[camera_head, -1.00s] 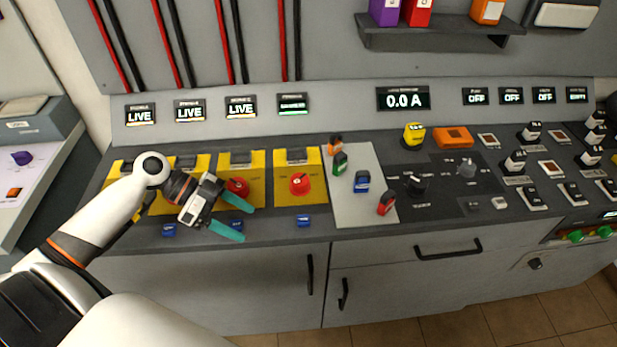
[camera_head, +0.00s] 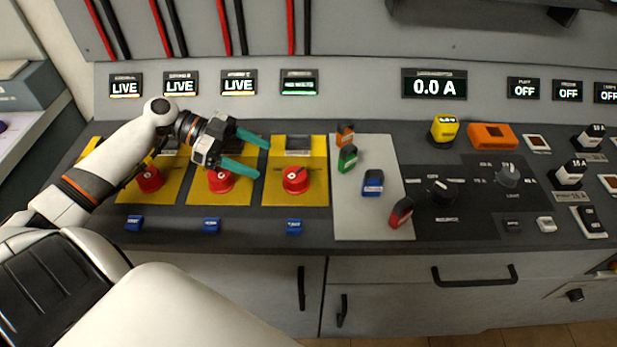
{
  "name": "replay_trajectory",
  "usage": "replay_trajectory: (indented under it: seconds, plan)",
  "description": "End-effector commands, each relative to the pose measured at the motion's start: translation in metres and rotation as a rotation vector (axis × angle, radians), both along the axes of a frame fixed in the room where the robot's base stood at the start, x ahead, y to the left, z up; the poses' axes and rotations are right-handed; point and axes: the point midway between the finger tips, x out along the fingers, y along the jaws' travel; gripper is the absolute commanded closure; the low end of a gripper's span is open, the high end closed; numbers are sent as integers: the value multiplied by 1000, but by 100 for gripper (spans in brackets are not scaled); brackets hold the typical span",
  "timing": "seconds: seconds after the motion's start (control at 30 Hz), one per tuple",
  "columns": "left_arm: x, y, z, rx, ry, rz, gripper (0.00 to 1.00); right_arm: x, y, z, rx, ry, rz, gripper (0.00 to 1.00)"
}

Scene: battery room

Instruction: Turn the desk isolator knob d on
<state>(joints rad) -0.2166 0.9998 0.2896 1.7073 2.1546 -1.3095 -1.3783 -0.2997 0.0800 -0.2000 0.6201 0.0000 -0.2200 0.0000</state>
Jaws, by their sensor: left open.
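Red rotary knobs sit on yellow plates in a row on the desk. The rightmost red knob (camera_head: 295,180), on its own yellow plate (camera_head: 318,196), appears to be isolator knob d; its label is too small to read. The display above it (camera_head: 299,83) shows small green text that I cannot read. My left gripper (camera_head: 263,158) is open and empty, with teal fingers pointing right. It is left of that knob and appears above the desk, partly covering the neighbouring plate and red knob (camera_head: 220,181). My right gripper is not in view.
Three displays on the left, such as this one (camera_head: 238,83), read LIVE. Blue blocks (camera_head: 294,227) lie along the front edge. A pale panel (camera_head: 350,215) with coloured tags lies right of the knob. A black selector knob (camera_head: 440,192) stands further right.

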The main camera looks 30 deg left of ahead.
Motion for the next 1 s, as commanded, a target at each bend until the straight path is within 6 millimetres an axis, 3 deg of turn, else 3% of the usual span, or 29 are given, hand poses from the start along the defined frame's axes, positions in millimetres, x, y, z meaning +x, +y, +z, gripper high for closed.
replay_trajectory:
  seconds: [0.6,1.0]
  plan:
    - [34,-89,-37,-2,0,-1,33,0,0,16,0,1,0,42]
    - [38,-102,-45,1,1,0,33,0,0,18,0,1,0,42]
